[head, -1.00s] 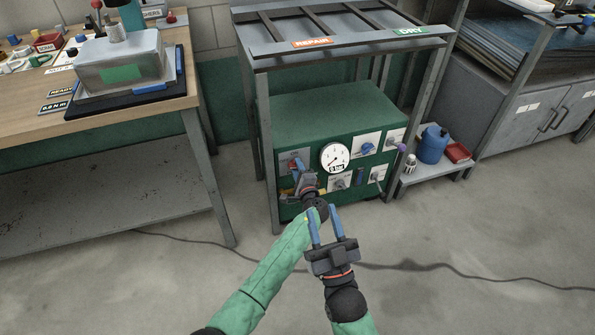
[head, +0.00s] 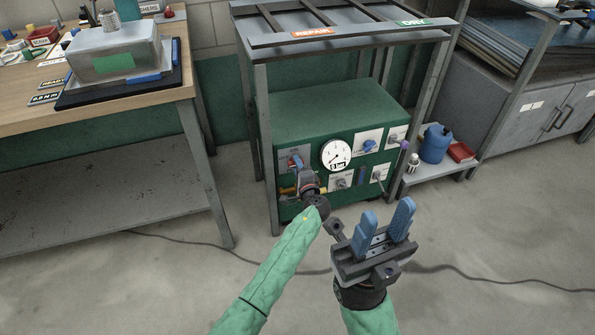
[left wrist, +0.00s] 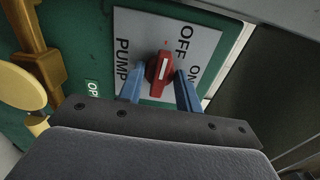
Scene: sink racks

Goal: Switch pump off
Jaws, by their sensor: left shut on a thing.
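The pump switch is a red knob (left wrist: 158,68) with a white mark, on a pale plate (left wrist: 138,28) lettered PUMP, OFF and ON. In the left wrist view the mark runs roughly up and down the picture; which label it points to is hard to tell. My left gripper (left wrist: 160,88) is shut on the knob, a blue finger on each side. In the head view my left gripper (head: 299,168) is at the upper left of the green pump unit's front (head: 315,108), hiding most of the knob. My right gripper (head: 387,214) is open and empty, in front of the unit.
A gauge (head: 336,154) and other switch plates (head: 369,141) sit right of the knob. A yellow handle (left wrist: 22,88) and brass pipe (left wrist: 32,40) are close to my left gripper. Metal frame legs (head: 266,150) flank the unit. A cable (head: 480,275) crosses the floor.

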